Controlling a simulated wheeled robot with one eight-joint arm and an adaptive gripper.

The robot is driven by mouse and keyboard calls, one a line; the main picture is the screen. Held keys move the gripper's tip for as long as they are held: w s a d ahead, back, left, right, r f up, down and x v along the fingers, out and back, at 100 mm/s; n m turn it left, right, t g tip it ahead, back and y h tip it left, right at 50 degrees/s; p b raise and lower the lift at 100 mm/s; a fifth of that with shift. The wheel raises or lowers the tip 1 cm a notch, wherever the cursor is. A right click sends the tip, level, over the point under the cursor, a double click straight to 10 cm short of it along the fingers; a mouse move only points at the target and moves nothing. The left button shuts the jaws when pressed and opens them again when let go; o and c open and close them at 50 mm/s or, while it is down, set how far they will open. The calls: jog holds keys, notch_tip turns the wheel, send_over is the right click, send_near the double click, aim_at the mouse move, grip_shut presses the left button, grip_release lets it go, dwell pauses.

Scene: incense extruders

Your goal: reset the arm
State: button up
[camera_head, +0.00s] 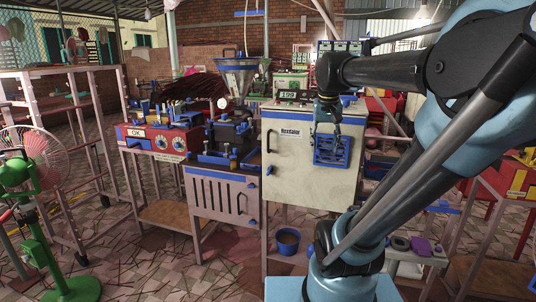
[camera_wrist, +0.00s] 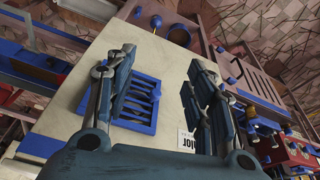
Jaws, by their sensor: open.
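My gripper (camera_head: 325,134) hangs from my arm in front of the cream cabinet (camera_head: 285,165) in the head view. In the wrist view, the two fingers of my gripper (camera_wrist: 162,68) stand wide apart with nothing between them. The cabinet front (camera_wrist: 80,88) lies beyond the fingers. A blue slotted panel (camera_head: 332,151) is on the cabinet's front, just below my gripper. The panel (camera_wrist: 140,112) is partly covered by the left finger in the wrist view. I cannot tell whether a fingertip touches the cabinet.
An extruder with a metal hopper (camera_head: 236,80) stands left of the cabinet. A red control box (camera_head: 155,140) is further left. A blue bucket (camera_head: 288,242) is low by the cabinet. A green standing fan (camera_head: 35,175) is at far left. Tiled floor lies open at lower left.

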jog(key=s+f, duration=0.7)
jog(key=f, duration=0.3)
jog(key=s+f+n, duration=0.1)
jog(key=s+f, duration=0.7)
jog(key=f, duration=0.2)
jog(key=shift+s+f+g+y, duration=0.2)
jog(key=shift+f+g+y, duration=0.1)
jog(key=shift+f+g, duration=0.1)
jog(key=shift+w+f, duration=0.15)
jog(key=shift+w, duration=0.3)
